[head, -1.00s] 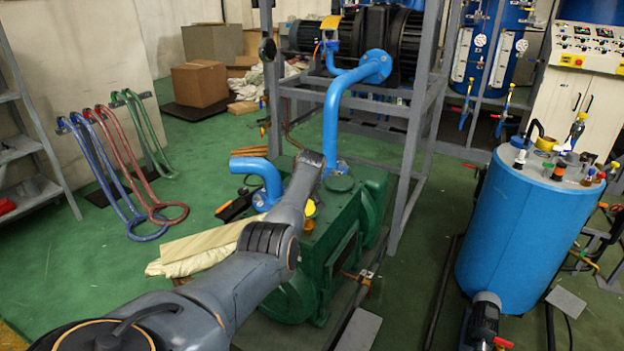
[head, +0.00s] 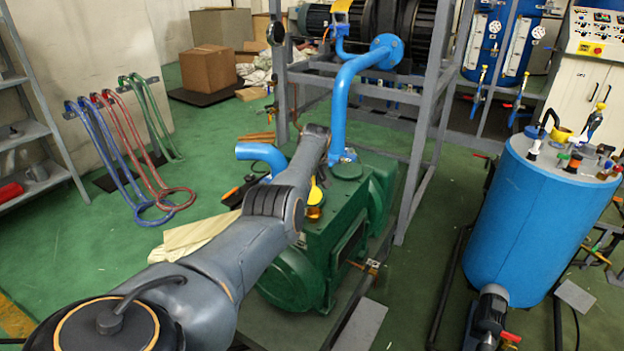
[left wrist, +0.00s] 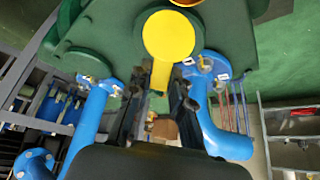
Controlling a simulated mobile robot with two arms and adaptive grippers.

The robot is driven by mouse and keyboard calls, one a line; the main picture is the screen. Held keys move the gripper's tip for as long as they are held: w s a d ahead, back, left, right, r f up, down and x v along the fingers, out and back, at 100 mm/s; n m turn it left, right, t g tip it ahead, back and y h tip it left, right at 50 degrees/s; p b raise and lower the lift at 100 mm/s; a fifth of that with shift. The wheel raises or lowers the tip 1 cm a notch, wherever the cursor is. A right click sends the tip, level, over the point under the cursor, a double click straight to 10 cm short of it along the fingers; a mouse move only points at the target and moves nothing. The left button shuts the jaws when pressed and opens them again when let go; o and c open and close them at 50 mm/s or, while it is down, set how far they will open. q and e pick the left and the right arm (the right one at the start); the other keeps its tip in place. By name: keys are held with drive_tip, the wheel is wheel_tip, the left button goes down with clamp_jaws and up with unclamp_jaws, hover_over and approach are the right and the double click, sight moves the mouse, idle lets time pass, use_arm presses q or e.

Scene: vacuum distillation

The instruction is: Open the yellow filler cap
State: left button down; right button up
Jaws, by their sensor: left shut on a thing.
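The yellow filler cap (left wrist: 168,36) is a round yellow disc with a narrow tab in the left wrist view. My left gripper (left wrist: 160,88) is shut on this tab. A brass-orange ring (left wrist: 186,2) shows at that view's top edge, beyond the disc. In the head view the yellow cap (head: 316,192) is a small sliver beside my left forearm, just above the brass-orange filler neck (head: 314,212) on the green pump (head: 335,232). The cap looks tilted up from the neck; its hinge is not clear. My left gripper is hidden behind its arm there. My right gripper is not in view.
A blue pipe (head: 341,105) rises behind the pump beside a grey metal frame (head: 425,140). A short blue elbow pipe (head: 262,153) lies close to my left arm. A blue tank (head: 530,220) stands at right. Green floor is open at left.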

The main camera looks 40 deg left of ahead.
use_arm(q)
drive_tip(key=shift+w+a+r, duration=0.1)
drive_tip(key=shift+a+r, duration=0.1)
drive_tip(key=shift+r, duration=0.15)
drive_tip(key=c, duration=1.2)
unclamp_jaws()
drive_tip(key=shift+f, duration=0.4)
drive_tip(key=shift+d+r, duration=0.1)
drive_tip(key=v, duration=1.1)
drive_tip(key=shift+r, duration=0.35)
drive_tip(key=shift+d, duration=0.15)
